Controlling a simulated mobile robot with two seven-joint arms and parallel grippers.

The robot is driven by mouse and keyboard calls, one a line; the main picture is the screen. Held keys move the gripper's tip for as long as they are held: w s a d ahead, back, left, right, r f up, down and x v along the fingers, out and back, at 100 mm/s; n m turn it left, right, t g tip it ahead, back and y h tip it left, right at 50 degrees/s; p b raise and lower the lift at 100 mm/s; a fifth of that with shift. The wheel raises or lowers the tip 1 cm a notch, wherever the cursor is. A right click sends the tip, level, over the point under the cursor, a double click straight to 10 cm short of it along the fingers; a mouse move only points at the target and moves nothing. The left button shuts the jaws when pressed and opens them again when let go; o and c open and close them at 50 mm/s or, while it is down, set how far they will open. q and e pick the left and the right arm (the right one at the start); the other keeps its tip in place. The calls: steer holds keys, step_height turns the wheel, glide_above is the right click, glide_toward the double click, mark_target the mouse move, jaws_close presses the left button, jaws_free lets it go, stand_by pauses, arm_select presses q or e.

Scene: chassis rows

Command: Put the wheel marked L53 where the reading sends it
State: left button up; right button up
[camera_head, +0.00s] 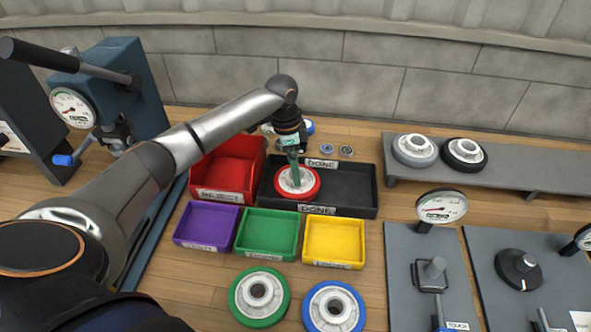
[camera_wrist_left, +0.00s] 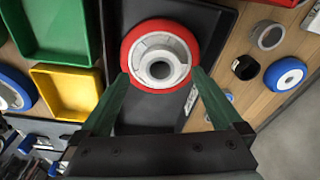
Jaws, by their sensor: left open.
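A red-rimmed wheel (camera_head: 297,182) with a pale hub lies flat in the black tray labelled DONE (camera_head: 350,190). My left gripper (camera_head: 294,178) reaches down over this wheel. In the left wrist view the open green fingers of the left gripper (camera_wrist_left: 160,76) flank the near part of the red wheel (camera_wrist_left: 160,57), with nothing clamped. I cannot tell whether they touch it. A green wheel (camera_head: 260,297) and a blue wheel (camera_head: 334,308) lie at the front. A grey wheel (camera_head: 415,149) and a black wheel (camera_head: 464,154) sit on the shelf. No L53 mark is legible. My right gripper is not in view.
Red (camera_head: 241,157), purple (camera_head: 207,217), green (camera_head: 250,244) and yellow (camera_head: 335,226) bins surround the tray's left and front. A dial gauge (camera_head: 441,207) stands on a grey station (camera_head: 403,258) at right. A blue press with a gauge (camera_head: 73,107) stands at left.

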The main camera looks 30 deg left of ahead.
mark_target(290, 176)
arm_select(q)
step_height(290, 176, up, 10)
steer(key=shift+s+a+f, duration=0.25)
steer(key=shift+s+a, duration=0.1)
steer(key=shift+a, duration=0.05)
steer(key=shift+s+f, duration=0.1)
stand_by(0.3)
